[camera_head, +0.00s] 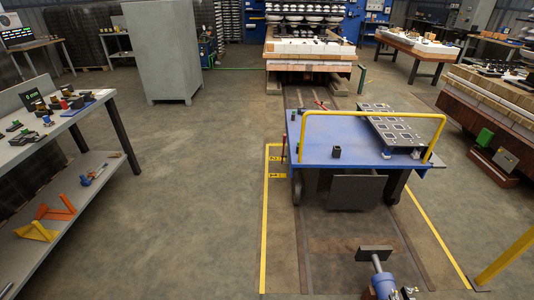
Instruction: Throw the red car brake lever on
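The blue car (318,150) stands on floor rails right of centre, with a yellow handrail (370,114) across its near end. A small upright red piece (284,148) shows at the car's left edge and looks like the brake lever. It is too small to tell which way it is set. Small yellow labels (275,158) are beside it. Another red item (320,104) lies near the far edge of the deck; its shape is unclear. Neither of my grippers is in view.
A blue cylinder with a rod and plate (380,284) stands between the rails at the front. A workbench (100,96) with small parts is at left, a grey cabinet (160,50) behind. Loaded kiln-like cars stand at the back and right. The floor left of the car is clear.

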